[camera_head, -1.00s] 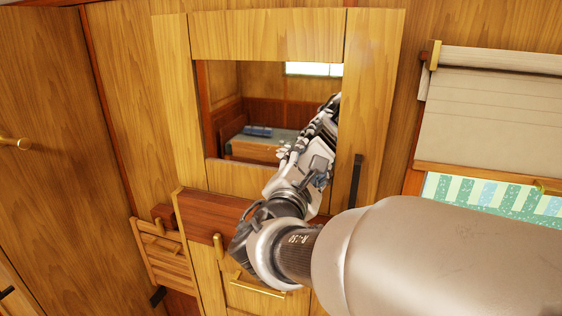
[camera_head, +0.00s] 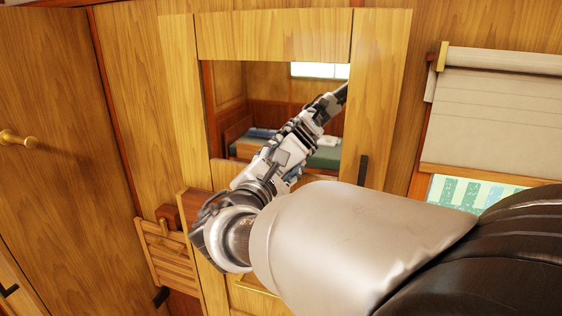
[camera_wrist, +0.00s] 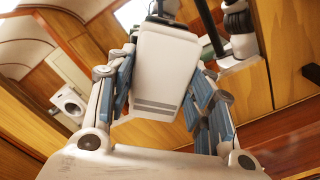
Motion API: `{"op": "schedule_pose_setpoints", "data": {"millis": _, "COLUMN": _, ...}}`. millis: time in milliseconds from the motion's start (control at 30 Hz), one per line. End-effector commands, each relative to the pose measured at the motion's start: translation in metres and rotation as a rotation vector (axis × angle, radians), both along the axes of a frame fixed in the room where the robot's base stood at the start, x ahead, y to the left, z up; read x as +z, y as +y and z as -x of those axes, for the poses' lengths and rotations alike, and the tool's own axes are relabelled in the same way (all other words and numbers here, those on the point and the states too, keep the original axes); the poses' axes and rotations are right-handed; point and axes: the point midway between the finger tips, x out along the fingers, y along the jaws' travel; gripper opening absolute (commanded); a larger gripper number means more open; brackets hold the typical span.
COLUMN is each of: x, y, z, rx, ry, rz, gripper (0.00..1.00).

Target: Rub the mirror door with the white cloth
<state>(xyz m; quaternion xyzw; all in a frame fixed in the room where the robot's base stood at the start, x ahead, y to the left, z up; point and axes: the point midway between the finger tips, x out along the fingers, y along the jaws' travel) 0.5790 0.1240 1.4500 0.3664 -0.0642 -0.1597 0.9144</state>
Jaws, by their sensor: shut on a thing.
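The mirror door is a wooden frame (camera_head: 182,105) around a mirror pane (camera_head: 230,85) on the wall, upright in the head view. The pane reflects the cabin and part of my arm. My gripper (camera_wrist: 163,80) shows in the wrist view, its blue-padded fingers on either side of the white cloth (camera_wrist: 168,62). The cloth is a folded white piece with grey stripes. In the head view my arm reaches across the lower part of the pane. There, gripper and reflection run together, and I cannot tell whether the cloth touches the glass.
A black handle (camera_head: 362,171) is on the door's right side. A slatted wooden piece (camera_head: 168,252) is at lower left, beside a tall wooden door with a knob (camera_head: 20,139). A window blind (camera_head: 500,115) hangs at right. My large arm link fills the lower right.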

Motion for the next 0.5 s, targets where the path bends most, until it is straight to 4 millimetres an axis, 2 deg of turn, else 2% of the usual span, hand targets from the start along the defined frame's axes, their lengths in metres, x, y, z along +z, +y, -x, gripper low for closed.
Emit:
{"op": "schedule_pose_setpoints", "data": {"millis": 167, "x": 0.0, "y": 0.007, "z": -0.002, "rx": -0.001, "ry": 0.001, "rz": 0.0, "gripper": 0.2}}
{"op": "schedule_pose_setpoints", "data": {"millis": 500, "x": 0.0, "y": 0.033, "z": -0.013, "rx": -0.001, "ry": 0.001, "rz": 0.001, "gripper": 0.2}}
